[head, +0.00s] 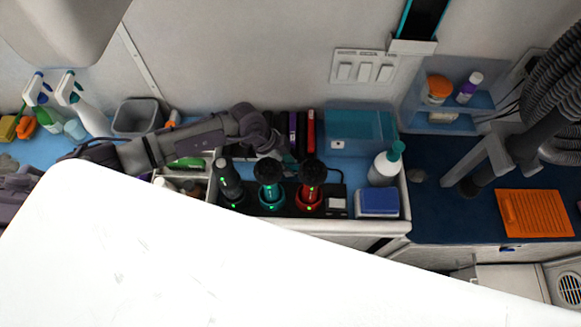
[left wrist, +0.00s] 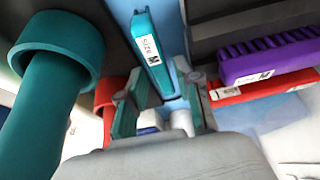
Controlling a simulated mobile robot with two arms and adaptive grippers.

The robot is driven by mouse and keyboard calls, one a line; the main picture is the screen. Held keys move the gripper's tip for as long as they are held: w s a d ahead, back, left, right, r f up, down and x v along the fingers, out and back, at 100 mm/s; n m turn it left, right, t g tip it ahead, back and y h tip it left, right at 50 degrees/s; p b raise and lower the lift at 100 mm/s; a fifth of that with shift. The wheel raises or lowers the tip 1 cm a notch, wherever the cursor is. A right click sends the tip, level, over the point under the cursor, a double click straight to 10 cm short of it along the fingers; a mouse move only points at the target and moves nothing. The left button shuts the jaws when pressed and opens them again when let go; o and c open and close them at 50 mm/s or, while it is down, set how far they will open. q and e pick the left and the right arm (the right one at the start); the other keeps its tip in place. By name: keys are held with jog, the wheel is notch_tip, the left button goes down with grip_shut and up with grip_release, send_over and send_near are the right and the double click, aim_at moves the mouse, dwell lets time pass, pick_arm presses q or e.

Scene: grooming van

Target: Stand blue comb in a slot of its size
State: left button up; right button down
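In the left wrist view a teal-blue comb (left wrist: 150,48) labelled Size M stands out lengthwise, its near end appearing between or just beyond my left gripper's fingers (left wrist: 166,98). A gap shows on the comb's right side, so the fingers look open; contact is unclear. In the head view my left gripper (head: 269,150) is over the counter by the dark slotted rack, and the blue comb is hidden there. A purple comb (left wrist: 265,62) labelled M and a red comb (left wrist: 265,86) sit right of it; they also show in the head view as purple (head: 293,128) and red (head: 311,128). My right gripper is not in view.
Black (head: 230,182), teal (head: 271,184) and red (head: 311,184) clippers stand just in front of the rack. A teal translucent box (head: 362,132) and a spray bottle (head: 385,166) are to the right. A white surface (head: 180,250) fills the foreground.

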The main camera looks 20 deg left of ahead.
pick_arm(q)
jog(key=shift+d+f, duration=0.25)
jog(key=shift+f, duration=0.3)
jog(key=shift+f, duration=0.25)
grip_shut()
